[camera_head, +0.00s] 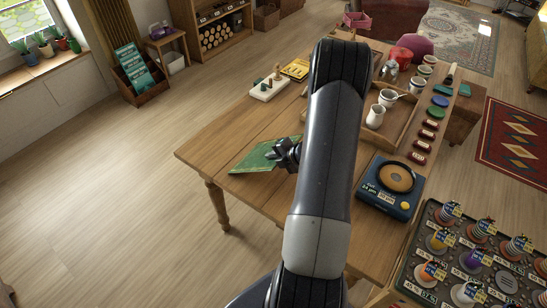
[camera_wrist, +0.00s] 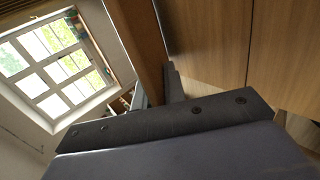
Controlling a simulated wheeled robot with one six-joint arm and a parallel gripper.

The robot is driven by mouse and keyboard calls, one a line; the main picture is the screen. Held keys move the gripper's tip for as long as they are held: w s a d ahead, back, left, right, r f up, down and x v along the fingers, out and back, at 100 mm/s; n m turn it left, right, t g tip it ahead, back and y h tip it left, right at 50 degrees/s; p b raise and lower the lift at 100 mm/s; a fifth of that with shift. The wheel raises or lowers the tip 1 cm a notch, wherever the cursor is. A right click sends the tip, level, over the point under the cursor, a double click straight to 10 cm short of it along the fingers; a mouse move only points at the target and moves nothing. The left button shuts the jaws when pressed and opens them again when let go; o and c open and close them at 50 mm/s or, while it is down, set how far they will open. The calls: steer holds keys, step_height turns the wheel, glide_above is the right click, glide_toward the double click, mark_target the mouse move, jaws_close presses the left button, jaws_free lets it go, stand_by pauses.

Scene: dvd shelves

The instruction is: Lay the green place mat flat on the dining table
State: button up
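The green place mat (camera_head: 254,157) shows in the head view on or just above the left part of the wooden dining table (camera_head: 215,143). Its right end is hidden by my gripper and arm. It looks flat, but I cannot tell whether all of it touches the table. My gripper (camera_head: 279,153) is at the mat's right end. I cannot tell whether its fingers hold the mat. The wrist view shows the dark gripper body (camera_wrist: 180,122) close up, with wood beyond; no mat shows there.
A wooden tray (camera_head: 393,125) with white jugs and a blue scale (camera_head: 390,187) stand right of my arm. The table's left corner is bare.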

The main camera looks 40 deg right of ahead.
steer(key=o, duration=0.4)
steer(key=v, duration=1)
steer(key=shift+s+r, duration=0.2)
steer(key=shift+s, duration=0.15)
steer(key=shift+d, duration=0.1)
steer(key=x, duration=1.1)
steer(key=shift+w, duration=0.1)
steer(key=shift+r, duration=0.3)
